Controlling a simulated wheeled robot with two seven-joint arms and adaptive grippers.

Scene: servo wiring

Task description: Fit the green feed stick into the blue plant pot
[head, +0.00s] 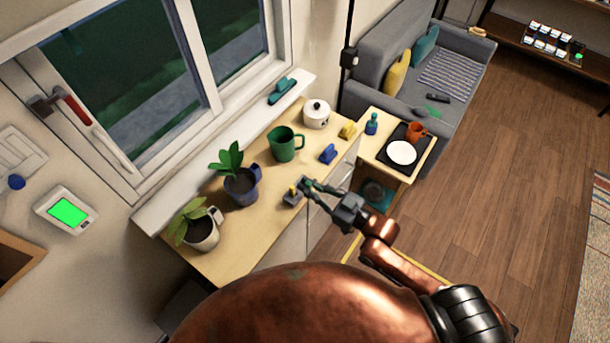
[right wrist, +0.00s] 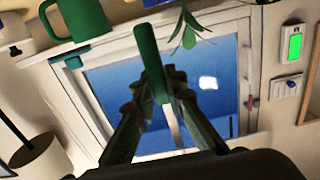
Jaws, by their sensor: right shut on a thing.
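The blue plant pot (head: 241,190) stands on the wooden counter with a leafy plant in it, its dark soil showing. My right gripper (head: 309,186) is to the right of the pot, apart from it, above the counter's front edge. It is shut on the green feed stick (right wrist: 152,66), which shows between the fingers in the right wrist view; its thin pale lower part runs down between them. The stick is hard to make out in the head view. My left gripper is not in view.
A white pot (head: 203,232) with a plant stands left of the blue pot. A green jug (head: 285,145) stands behind. A small grey holder (head: 293,196) with a yellow piece is beside my gripper. Blue (head: 328,154) and yellow (head: 348,131) pieces and a white jar (head: 316,114) are farther right.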

